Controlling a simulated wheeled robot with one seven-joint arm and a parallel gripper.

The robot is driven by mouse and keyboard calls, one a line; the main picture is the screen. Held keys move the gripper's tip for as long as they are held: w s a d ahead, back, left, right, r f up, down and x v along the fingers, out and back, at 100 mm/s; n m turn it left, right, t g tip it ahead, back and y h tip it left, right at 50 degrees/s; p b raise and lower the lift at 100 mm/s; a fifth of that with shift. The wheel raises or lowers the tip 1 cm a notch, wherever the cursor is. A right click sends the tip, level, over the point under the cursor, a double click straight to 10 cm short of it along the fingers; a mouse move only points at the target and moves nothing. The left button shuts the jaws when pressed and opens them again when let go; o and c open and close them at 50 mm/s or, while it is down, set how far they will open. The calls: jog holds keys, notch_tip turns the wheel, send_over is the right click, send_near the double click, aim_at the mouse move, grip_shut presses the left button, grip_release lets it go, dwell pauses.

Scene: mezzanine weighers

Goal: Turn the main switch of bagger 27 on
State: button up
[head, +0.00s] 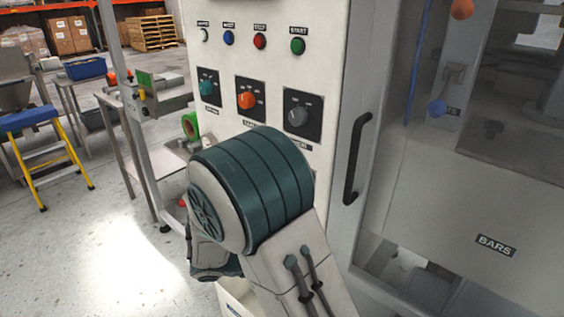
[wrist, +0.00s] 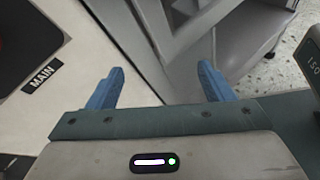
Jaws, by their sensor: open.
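The switch lies to the left of the fingers. In the head view, my arm hides the lower part of the bagger's control panel (head: 330,70), and neither the gripper nor the main switch can be seen. The switch's setting cannot be told.
The panel carries white, blue, red and green buttons above teal (head: 207,87), orange (head: 247,100) and grey (head: 299,115) knobs. A black door handle (head: 357,158) stands out to the right. At left are a steel table (head: 120,130) and a yellow stepladder (head: 60,160), with open floor between.

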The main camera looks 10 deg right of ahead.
jog(key=w+a+r+n+t+h+p, duration=0.2)
jog(key=w+a+r+n+t+p, duration=0.55)
jog(key=a+r+p, duration=0.25)
jog(key=w+d+n+t+p, duration=0.1)
jog(key=w+d+p, duration=0.2)
jog(key=w+d, duration=0.4)
jog(key=d, duration=0.4)
jog(key=shift+w+y, duration=0.2)
jog(key=shift+y, duration=0.1)
jog(key=shift+t, duration=0.25)
jog(key=c, duration=1)
